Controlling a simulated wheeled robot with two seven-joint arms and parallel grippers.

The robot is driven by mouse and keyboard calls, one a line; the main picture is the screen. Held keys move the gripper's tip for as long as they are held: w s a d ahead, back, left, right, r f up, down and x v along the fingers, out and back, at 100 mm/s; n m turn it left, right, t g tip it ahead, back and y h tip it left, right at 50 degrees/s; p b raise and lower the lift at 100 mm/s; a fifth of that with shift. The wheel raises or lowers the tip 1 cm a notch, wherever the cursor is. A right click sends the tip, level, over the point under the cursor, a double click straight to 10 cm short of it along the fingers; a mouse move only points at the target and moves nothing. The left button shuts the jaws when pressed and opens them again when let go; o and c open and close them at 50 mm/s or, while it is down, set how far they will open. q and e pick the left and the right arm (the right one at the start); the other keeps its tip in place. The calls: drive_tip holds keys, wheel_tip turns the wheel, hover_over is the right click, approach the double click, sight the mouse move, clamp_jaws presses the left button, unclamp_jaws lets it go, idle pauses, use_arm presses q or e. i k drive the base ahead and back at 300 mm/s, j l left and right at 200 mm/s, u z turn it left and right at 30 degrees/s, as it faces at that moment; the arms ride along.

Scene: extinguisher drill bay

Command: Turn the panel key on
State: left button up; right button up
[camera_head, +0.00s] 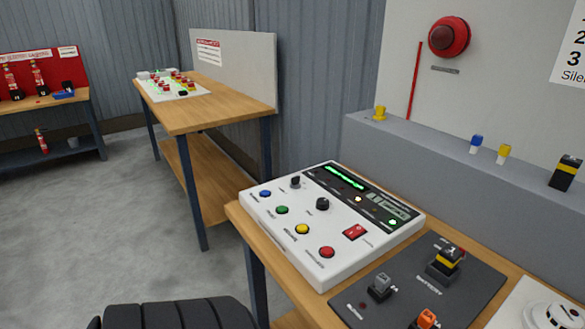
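The white control panel (290,245) lies on the wooden bench at centre right. Near its far left corner is a small dark upright switch (295,182), which looks like the key. A round black knob (322,204) sits nearer the middle. The labels are too small to read, so I cannot tell for sure which is the key or how it is turned. Neither of my grippers is in view.
Blue, green, yellow and red buttons line the panel's front; a red rocker (355,232) and lit green display (345,177) are on it. To its right, a dark board (470,292) holds battery-like blocks. A second bench (220,105) stands behind. Grey floor at left is clear.

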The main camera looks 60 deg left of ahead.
sight(295, 180)
drive_tip(key=u, duration=1.8)
